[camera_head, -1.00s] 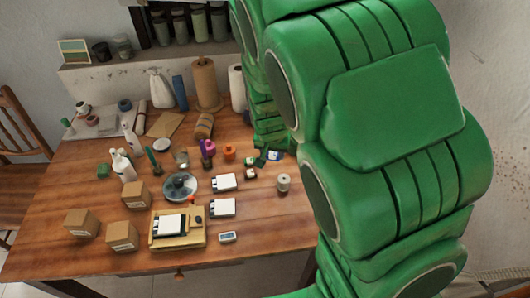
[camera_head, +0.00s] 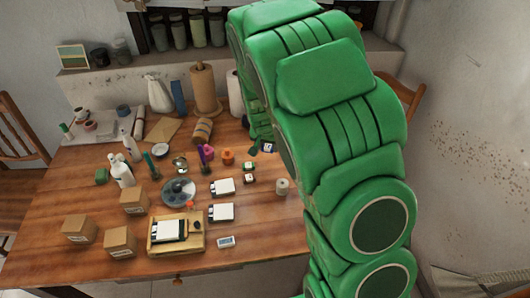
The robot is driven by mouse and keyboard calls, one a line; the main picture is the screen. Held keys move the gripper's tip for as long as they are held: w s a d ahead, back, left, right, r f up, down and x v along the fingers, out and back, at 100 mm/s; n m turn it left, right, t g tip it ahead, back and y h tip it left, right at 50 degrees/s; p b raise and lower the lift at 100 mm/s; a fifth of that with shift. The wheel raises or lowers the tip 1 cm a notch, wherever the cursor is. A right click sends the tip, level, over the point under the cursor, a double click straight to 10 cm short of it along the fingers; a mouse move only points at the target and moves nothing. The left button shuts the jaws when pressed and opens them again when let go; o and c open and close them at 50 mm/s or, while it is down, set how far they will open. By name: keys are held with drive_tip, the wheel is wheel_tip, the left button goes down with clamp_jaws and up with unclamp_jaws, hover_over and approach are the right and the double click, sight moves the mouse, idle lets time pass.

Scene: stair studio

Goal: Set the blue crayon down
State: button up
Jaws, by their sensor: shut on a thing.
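My gripper (camera_head: 257,147) is at the far right part of the wooden table (camera_head: 70,190), low near the tabletop and partly hidden by my green arm. It is shut on a small blue thing with a white patch, the blue crayon (camera_head: 269,148), which shows at the right of the fingers. The crayon is too small to make out its exact shape. I cannot tell whether it touches the table.
Two small labelled pieces (camera_head: 249,179), an orange cup (camera_head: 227,157) and a pale can (camera_head: 282,187) stand nearby. White boxes (camera_head: 221,212), a wooden tray (camera_head: 194,244) and cardboard boxes (camera_head: 119,242) are nearer the front. The front right tabletop is mostly clear.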

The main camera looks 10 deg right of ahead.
sight(263, 146)
drive_tip(key=shift+w+a+f, duration=0.1)
drive_tip(key=shift+w+f, duration=1)
drive_tip(key=shift+f, duration=0.3)
drive_tip(key=shift+w+a+f, duration=0.1)
drive_tip(key=shift+w+f, duration=1)
drive_tip(key=shift+f, duration=1.65)
drive_tip(key=o, duration=1)
drive_tip(key=shift+f, duration=0.1)
drive_tip(key=shift+v, duration=6.1)
drive_tip(key=o, duration=0.6)
drive_tip(key=shift+c, duration=0.2)
